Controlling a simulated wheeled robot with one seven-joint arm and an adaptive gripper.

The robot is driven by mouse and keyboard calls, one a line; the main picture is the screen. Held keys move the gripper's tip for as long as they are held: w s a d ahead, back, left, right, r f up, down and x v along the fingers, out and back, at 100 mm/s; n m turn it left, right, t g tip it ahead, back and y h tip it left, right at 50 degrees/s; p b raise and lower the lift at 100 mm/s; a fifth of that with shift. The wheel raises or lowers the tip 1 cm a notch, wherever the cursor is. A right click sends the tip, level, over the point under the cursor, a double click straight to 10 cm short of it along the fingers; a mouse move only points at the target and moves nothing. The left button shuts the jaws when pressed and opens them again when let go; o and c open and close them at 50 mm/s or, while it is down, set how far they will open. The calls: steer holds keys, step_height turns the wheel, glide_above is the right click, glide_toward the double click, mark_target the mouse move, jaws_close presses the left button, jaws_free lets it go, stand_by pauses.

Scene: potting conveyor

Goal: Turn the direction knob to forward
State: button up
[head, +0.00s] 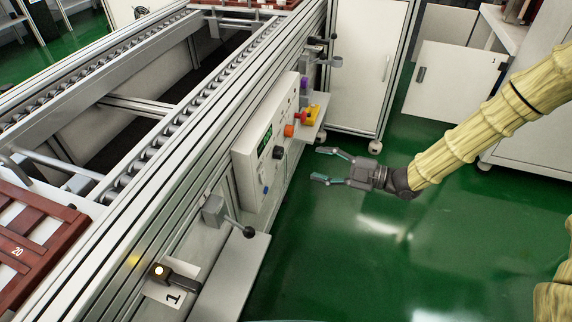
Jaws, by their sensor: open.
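The control panel (267,143) is a pale box on the side of the conveyor, left of centre in the head view. It carries a green display (265,140), a black knob (279,152), an orange knob (289,131) and a small blue control (265,189). I cannot read the labels, so I cannot tell which knob sets direction or where it points. My gripper (319,165) is open and empty, to the right of the panel and apart from it, with its fingers pointing left toward the panel.
A lever with a black ball (249,232) sticks out below the panel. A lit lamp (160,270) is at the lower left. A white cabinet (366,60) stands behind. Green floor is clear right of the conveyor.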

mark_target(283, 153)
steer(key=shift+n, duration=0.5)
steer(key=shift+r+b+x, duration=0.15)
steer(key=shift+b+x, duration=0.65)
steer(key=shift+x, duration=1.85)
steer(key=shift+r+b+x, duration=0.1)
steer(key=shift+b+x, duration=0.7)
steer(key=shift+x, duration=1.85)
steer(key=shift+s, duration=0.1)
steer(key=shift+c, duration=0.3)
steer(key=c, duration=1)
